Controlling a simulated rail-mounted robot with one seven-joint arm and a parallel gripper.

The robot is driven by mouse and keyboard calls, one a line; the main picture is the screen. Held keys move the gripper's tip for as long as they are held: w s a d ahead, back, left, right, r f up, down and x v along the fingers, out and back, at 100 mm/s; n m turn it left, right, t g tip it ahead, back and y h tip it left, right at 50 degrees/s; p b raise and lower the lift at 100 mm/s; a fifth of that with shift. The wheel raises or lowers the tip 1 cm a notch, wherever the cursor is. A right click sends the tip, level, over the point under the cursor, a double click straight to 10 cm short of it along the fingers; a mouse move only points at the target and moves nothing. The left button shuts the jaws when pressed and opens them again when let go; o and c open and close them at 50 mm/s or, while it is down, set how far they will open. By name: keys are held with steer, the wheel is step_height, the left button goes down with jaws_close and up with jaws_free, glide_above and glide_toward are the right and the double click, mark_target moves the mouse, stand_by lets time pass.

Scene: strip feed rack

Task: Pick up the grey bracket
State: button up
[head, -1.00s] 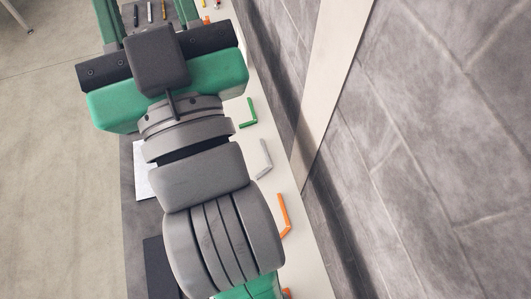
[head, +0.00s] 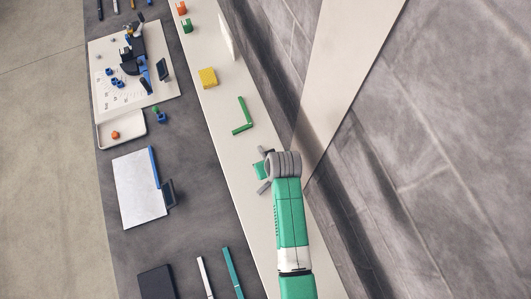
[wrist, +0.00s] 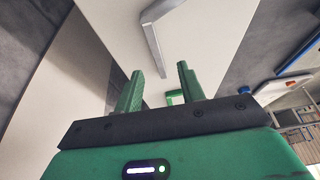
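The grey bracket (wrist: 155,36), a thin L-shaped bar, lies on the pale shelf ahead of my gripper in the wrist view. Its long leg runs down toward the space between my fingertips. My gripper (wrist: 160,70) is open, with its two green fingers apart and nothing held between them. I see no contact with the bracket. In the head view my gripper (head: 262,170) is over the shelf, by the wall, and my wrist covers the area; I cannot make out the bracket clearly there.
A green bracket (head: 243,117) and a yellow block (head: 208,77) lie farther along the pale shelf (head: 222,118). The wall (head: 440,130) stands close on the right. The dark bench at left holds a white board (head: 139,187), a small tray (head: 121,131) and several strips.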

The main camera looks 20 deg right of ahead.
steer(key=x, duration=0.6)
steer(key=shift+w+d+f, duration=0.1)
steer(key=shift+w+d, duration=0.15)
jaws_close()
